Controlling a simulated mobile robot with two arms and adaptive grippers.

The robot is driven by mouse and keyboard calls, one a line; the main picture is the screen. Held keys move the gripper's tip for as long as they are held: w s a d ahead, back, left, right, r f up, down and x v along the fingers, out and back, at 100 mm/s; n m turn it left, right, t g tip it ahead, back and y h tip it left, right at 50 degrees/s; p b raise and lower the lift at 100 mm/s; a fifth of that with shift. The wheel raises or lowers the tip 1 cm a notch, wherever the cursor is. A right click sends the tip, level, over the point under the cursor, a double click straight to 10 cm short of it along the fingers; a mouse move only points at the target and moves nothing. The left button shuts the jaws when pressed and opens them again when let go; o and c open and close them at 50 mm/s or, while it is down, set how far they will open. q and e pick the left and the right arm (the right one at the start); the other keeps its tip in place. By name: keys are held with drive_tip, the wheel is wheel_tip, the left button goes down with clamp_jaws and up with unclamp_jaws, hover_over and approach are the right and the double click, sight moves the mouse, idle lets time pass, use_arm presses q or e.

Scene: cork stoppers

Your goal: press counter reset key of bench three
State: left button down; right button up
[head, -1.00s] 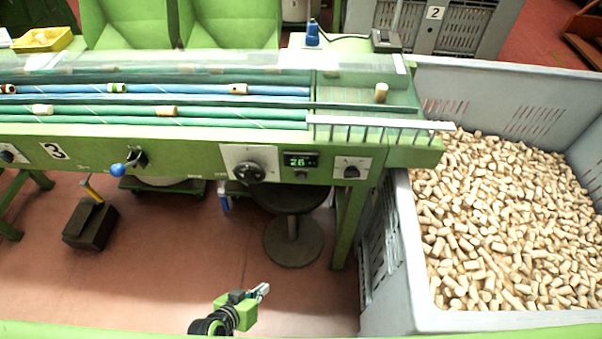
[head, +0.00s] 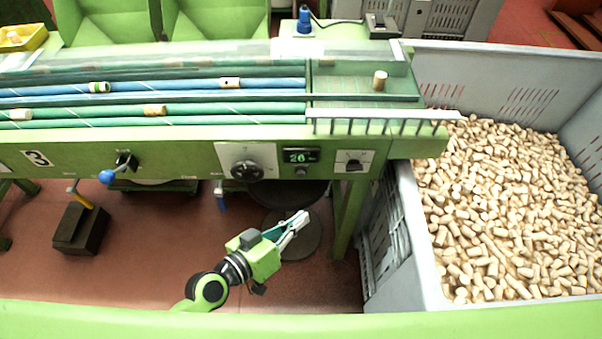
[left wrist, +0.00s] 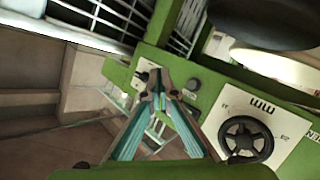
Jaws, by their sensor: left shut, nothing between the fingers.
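The small dark reset key (head: 301,171) sits just below the display. My left gripper (head: 303,219) is shut and empty, in front of and below the panel, apart from the key in the head view. In the left wrist view the closed fingertips (left wrist: 160,84) cover part of the panel, and a small dark key (left wrist: 193,84) shows beside them. The counter display is mostly hidden there. My right gripper is not in view.
A black handwheel (head: 246,171) is left of the display and a rotary switch (head: 353,161) right of it. A round stool (head: 285,240) stands under the bench. A large grey crate (head: 436,270) full of corks stands at the right.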

sight(301, 174)
use_arm(q)
drive_tip(key=shift+w, duration=0.1)
drive_tip(key=w, duration=0.8)
drive_tip(key=shift+w+b, duration=0.35)
idle(1.2)
drive_tip(key=shift+w, duration=0.4)
drive_tip(key=shift+w, duration=0.45)
idle(0.8)
drive_tip(key=shift+s, duration=0.85)
drive_tip(key=shift+s, duration=0.1)
